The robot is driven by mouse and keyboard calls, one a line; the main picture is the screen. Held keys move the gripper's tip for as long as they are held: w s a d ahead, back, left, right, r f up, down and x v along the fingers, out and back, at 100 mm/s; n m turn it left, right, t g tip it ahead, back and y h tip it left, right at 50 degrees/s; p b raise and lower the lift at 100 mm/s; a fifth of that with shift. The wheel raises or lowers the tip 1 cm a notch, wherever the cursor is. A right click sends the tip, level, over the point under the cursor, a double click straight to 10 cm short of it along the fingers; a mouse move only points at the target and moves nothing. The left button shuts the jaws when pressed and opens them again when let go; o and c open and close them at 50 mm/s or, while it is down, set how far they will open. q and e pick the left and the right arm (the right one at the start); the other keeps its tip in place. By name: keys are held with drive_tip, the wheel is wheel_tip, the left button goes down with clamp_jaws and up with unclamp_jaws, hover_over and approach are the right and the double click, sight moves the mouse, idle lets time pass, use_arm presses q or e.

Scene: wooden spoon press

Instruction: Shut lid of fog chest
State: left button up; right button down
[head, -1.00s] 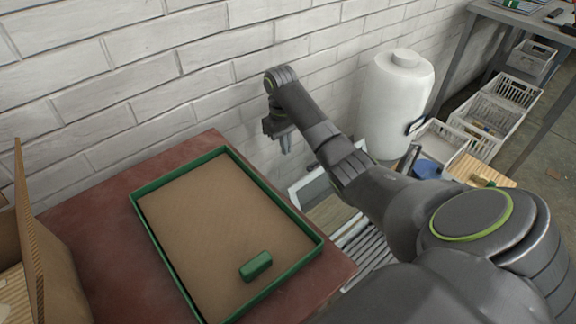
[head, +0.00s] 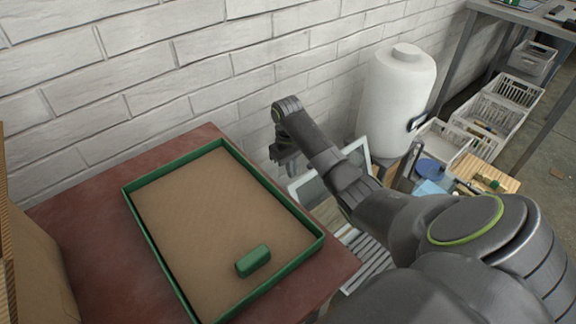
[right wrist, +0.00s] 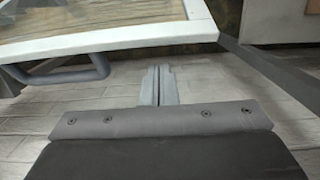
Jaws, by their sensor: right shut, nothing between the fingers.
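The fog chest's lid, as I take it, is a white-framed panel (head: 304,191) behind my right arm in the head view, partly hidden by that arm. In the right wrist view the white frame (right wrist: 120,40) edges a wood-coloured panel at the upper left, with a grey bar handle (right wrist: 75,74) under its edge. How far the lid stands open I cannot tell. My right gripper (head: 288,163) is shut and empty beside the lid, near the wall. In the right wrist view its fingers (right wrist: 158,72) are together, right of the handle and apart from it. My left gripper is out of view.
A red table (head: 90,190) carries a green-rimmed tray (head: 178,160) with a green block (head: 253,261). A cardboard box (head: 40,265) stands at left. A white tank (head: 398,95), white baskets (head: 480,130) and white slats (head: 372,262) lie right. The brick wall is close behind.

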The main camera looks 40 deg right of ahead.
drive_tip(key=shift+s+d+r, duration=0.1)
drive_tip(key=shift+s+r, duration=0.15)
drive_tip(key=shift+s, duration=0.3)
drive_tip(key=shift+s+r, duration=0.25)
drive_tip(key=shift+s, duration=0.25)
